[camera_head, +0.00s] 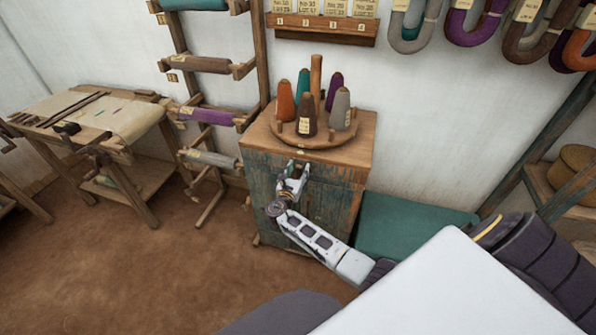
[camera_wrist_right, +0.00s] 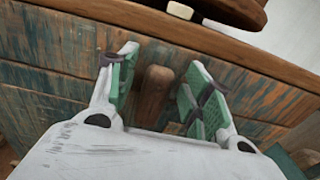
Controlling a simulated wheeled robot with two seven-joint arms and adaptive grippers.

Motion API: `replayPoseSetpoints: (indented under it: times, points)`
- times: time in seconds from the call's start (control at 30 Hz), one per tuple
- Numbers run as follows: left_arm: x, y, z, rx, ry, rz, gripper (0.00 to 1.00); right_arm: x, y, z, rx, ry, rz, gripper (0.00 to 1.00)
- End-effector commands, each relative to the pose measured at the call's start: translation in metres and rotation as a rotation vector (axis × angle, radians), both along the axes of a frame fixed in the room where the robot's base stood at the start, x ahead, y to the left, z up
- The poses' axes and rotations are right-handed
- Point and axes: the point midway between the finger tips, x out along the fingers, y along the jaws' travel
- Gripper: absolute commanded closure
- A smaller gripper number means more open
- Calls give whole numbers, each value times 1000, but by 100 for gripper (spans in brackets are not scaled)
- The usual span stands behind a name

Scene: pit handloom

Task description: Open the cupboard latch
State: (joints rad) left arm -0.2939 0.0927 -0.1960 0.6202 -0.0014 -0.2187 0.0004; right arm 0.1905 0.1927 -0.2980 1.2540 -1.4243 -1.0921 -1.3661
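The wooden cupboard (camera_head: 325,205) has a worn blue-green front and stands against the wall. My right gripper (camera_head: 294,172) is at the upper part of its front. In the right wrist view my right gripper (camera_wrist_right: 166,80) is open, with green pads on its two fingers. A brown wooden latch (camera_wrist_right: 153,92) stands between the fingers, with a gap on its right; it is closer to the left finger. In the head view the latch is hidden by the gripper. My left gripper is not in view.
A round wooden stand (camera_head: 312,136) with several yarn cones sits on the cupboard top. A green panel (camera_head: 405,222) is right of the cupboard. A wooden rack (camera_head: 205,115) and a work table (camera_head: 95,115) stand to the left. The brown floor in front is clear.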

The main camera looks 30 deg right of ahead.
Motion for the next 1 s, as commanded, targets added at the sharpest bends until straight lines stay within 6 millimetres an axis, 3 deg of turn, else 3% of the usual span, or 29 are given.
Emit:
replayPoseSetpoints:
  times: [0.03,0.33,0.67,1.0]
  points:
    - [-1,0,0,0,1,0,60,0,0,0,0,0,0,58]
    - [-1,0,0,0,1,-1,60,0,0,0,0,0,0,96]
    - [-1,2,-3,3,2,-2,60,-1,0,-1,21,-24,0,95]
    - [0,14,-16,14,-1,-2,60,-2,-1,-3,133,-156,0,95]
